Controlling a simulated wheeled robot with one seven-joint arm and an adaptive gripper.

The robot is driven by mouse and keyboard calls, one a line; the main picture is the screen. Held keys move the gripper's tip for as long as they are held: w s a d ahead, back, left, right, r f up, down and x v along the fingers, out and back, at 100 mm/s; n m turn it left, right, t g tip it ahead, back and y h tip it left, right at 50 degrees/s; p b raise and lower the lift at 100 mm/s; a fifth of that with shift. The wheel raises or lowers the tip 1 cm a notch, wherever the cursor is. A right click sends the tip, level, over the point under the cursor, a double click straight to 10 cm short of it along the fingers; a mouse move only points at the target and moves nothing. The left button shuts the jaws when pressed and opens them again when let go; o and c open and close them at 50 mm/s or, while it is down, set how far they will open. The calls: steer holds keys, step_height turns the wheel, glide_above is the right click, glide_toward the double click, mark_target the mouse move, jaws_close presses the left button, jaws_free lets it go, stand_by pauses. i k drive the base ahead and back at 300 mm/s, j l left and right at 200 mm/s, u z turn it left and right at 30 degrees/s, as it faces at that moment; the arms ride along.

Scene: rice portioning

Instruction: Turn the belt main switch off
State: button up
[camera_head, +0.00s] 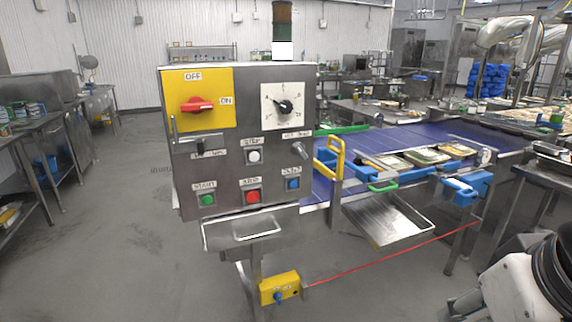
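The belt main switch is a red rotary handle (198,105) on a yellow plate (213,121), at the upper left of a grey control box. The plate is marked OFF above the handle and ON to its right. The handle lies about level, in line with the ON mark. Part of my arm, white and black, shows at the lower right corner, well apart from the box. I cannot make out my gripper's fingers in this view.
The control box (223,170) also carries a black dial (284,106) and green (207,199), red (252,196) and blue (293,184) buttons. A blue conveyor belt (385,143) with trays runs behind it to the right. A red cord (390,260) stretches low at right. Floor in front is clear.

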mark_target(197, 105)
steer(key=i+j, duration=0.15)
steer(key=j, duration=0.25)
steer(key=i+j+u, duration=0.1)
steer(key=j, duration=0.3)
steer(key=i+j, duration=0.15)
steer(key=j, duration=0.25)
steer(key=i+j+u, duration=0.1)
steer(key=j, duration=0.3)
steer(key=i+j, duration=0.2)
steer(key=j, duration=0.2)
steer(key=i+j+u, duration=0.1)
steer(key=j, duration=0.25)
steer(key=i+j, duration=0.2)
steer(key=j, duration=0.2)
steer(key=i+j, duration=0.1)
steer(key=z, duration=0.9)
steer(key=k+l, duration=0.1)
steer(key=l, duration=0.2)
steer(key=i+u, duration=0.05)
